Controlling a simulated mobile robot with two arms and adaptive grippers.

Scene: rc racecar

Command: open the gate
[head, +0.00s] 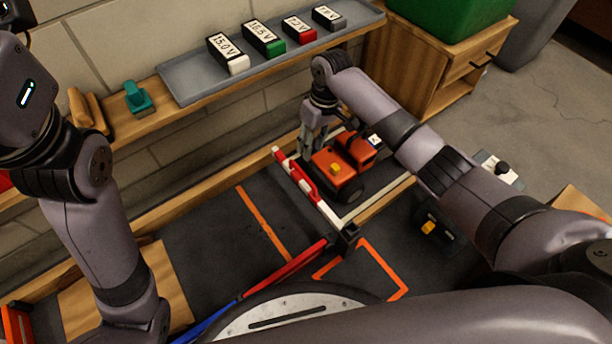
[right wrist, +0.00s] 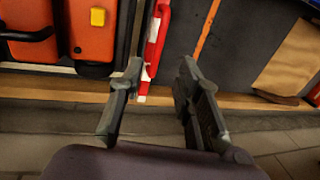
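The gate is a red and white bar (head: 305,188) lying across the track, in front of the orange car (head: 326,160). Its far end is close to my right gripper (head: 312,138). In the right wrist view, the red and white bar (right wrist: 157,40) runs down to the space between the fingertips of my right gripper (right wrist: 162,72), nearer the left finger. The fingers are wide apart and not closed on the bar. Part of the orange car (right wrist: 92,35) shows to the left there. My left arm is at the left of the head view; its gripper is out of the picture.
A wooden shelf (head: 120,125) along the wall holds a grey tray (head: 185,88) with several voltage-labelled batteries. A wooden wall (head: 165,218) edges the track. A red and blue bar (head: 285,266) lies nearer me.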

